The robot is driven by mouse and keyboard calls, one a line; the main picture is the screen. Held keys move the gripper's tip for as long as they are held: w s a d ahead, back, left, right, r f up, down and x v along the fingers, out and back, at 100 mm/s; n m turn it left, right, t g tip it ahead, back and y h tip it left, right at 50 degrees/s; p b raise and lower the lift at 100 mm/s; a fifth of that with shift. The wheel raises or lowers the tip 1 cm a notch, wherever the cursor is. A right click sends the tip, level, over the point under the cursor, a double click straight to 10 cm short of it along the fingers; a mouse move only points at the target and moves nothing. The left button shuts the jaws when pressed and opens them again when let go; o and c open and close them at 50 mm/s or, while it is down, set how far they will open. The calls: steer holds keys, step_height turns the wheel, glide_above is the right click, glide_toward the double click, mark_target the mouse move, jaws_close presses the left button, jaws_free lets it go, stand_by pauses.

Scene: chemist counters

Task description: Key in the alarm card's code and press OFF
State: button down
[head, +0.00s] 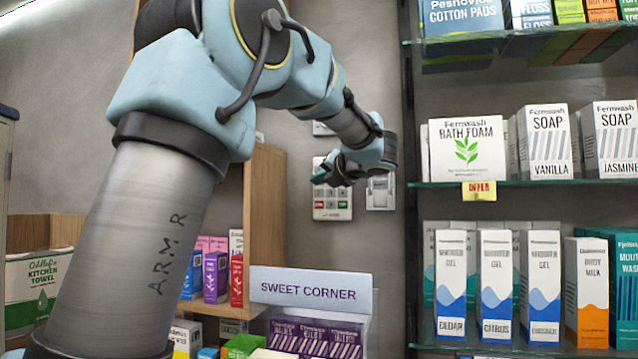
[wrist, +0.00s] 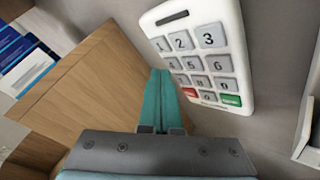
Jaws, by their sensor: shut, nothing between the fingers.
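The alarm keypad (wrist: 240,52) is a white wall unit with grey number keys, a red key (wrist: 190,92) at the bottom left and a green key (wrist: 230,100) at the bottom right. A dark slot (wrist: 172,18) is at its top. In the head view the keypad (head: 333,208) is partly hidden behind my gripper (head: 318,180). My gripper's teal fingers (wrist: 159,72) are shut and empty, with the tips beside the keypad's left edge near the 4 and 7 keys. I cannot tell whether they touch it. I cannot make out an alarm card with a code.
A white wall switch (head: 380,192) is right of the keypad. A wooden shelf unit (head: 264,205) stands close on the left. A sweet corner display (head: 312,291) is below. Glass shelves of boxed toiletries (head: 466,150) fill the right.

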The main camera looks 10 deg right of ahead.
steer(key=shift+w+d, duration=0.25)
steer(key=shift+w, duration=0.15)
stand_by(0.7)
stand_by(0.3)
steer(key=shift+s+a+b, duration=0.35)
steer(key=shift+s+b, duration=0.2)
steer(key=shift+s, duration=0.1)
steer(key=shift+s, duration=0.1)
steer(key=s+a+b, duration=0.1)
steer(key=s, duration=0.1)
steer(key=s+a+b, duration=0.1)
steer(key=s+b, duration=0.1)
steer(key=shift+s+a, duration=0.1)
steer(key=shift+a, duration=0.1)
steer(key=shift+a, duration=0.1)
stand_by(2.3)
